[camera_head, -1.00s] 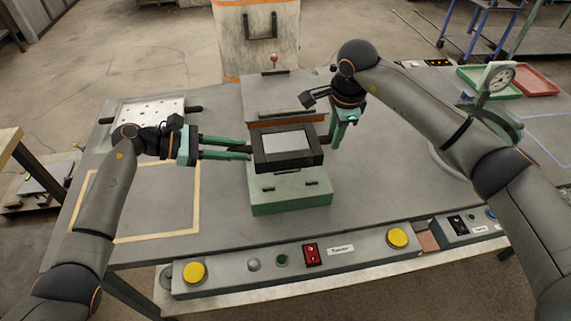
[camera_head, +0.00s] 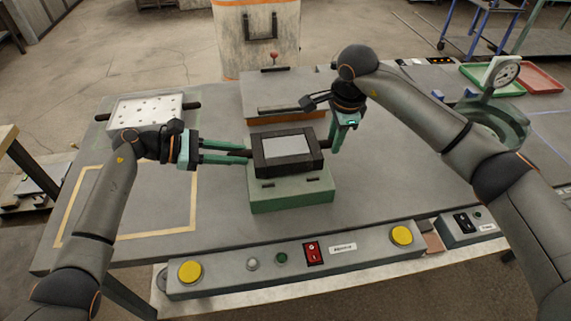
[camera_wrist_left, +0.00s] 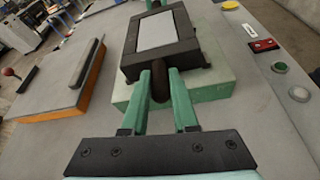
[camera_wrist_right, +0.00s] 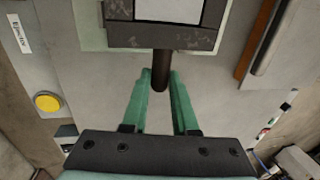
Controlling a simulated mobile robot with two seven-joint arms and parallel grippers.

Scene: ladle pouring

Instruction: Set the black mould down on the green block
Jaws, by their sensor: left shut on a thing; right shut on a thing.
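The black mould (camera_head: 288,169) is a dark frame with a pale grey panel in its middle and a handle at each side. It looks level over the green block (camera_head: 292,198), whose front face and front top edge show. I cannot tell whether the mould touches the block or hangs just above it. My left gripper (camera_head: 249,153) is shut on the left handle (camera_wrist_left: 159,86). My right gripper (camera_head: 334,143) is shut on the right handle (camera_wrist_right: 161,66). Much of the block's top is hidden under the mould.
An orange-edged box with a grey lid (camera_head: 285,92) stands just behind. A white perforated plate (camera_head: 146,111) lies at back left, above a yellow taped outline (camera_head: 130,235). A control panel (camera_head: 375,245) runs along the front. A green round stand with a dial (camera_head: 497,118) is at right.

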